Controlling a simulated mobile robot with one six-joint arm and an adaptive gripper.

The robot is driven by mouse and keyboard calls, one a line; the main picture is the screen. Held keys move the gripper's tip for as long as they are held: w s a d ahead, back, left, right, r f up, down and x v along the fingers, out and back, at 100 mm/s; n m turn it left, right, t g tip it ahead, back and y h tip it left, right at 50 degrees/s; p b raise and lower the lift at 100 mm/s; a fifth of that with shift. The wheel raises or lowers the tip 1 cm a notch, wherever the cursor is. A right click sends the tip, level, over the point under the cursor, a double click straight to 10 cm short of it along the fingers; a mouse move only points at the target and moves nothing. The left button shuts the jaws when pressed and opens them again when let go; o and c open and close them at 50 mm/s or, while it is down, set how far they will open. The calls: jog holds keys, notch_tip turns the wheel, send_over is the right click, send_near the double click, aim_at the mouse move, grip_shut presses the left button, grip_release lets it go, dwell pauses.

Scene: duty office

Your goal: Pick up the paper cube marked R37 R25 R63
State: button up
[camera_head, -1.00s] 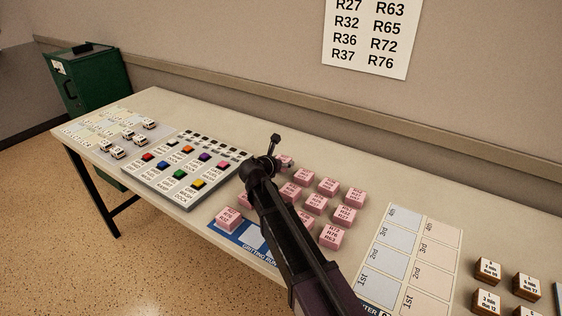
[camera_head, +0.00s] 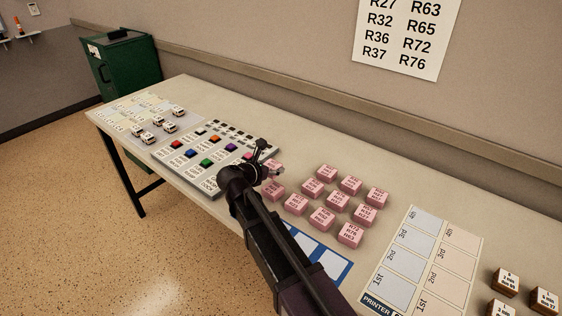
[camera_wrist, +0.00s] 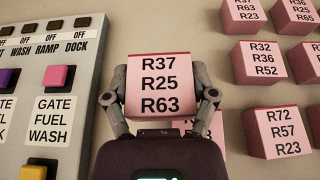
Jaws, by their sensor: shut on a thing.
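The pink paper cube marked R37 R25 R63 (camera_wrist: 160,86) faces the wrist camera, upright, its label fully readable. My gripper (camera_wrist: 160,97) is shut on it, one finger against each side. In the head view my gripper (camera_head: 269,172) is over the table beside the button panel, at the left end of the pink cubes. My arm hides part of that area. Whether the held cube touches the table is not clear.
Several other pink cubes (camera_head: 337,201) stand in rows to the right. One cube (camera_wrist: 215,135) is partly hidden behind my right finger. The button panel (camera_head: 190,165) is close on the left. A blue-edged card (camera_head: 336,265) and a printer chart (camera_head: 402,294) lie nearer.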

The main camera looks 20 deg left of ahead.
jog(key=shift+s+a, duration=0.35)
jog(key=shift+s, duration=0.2)
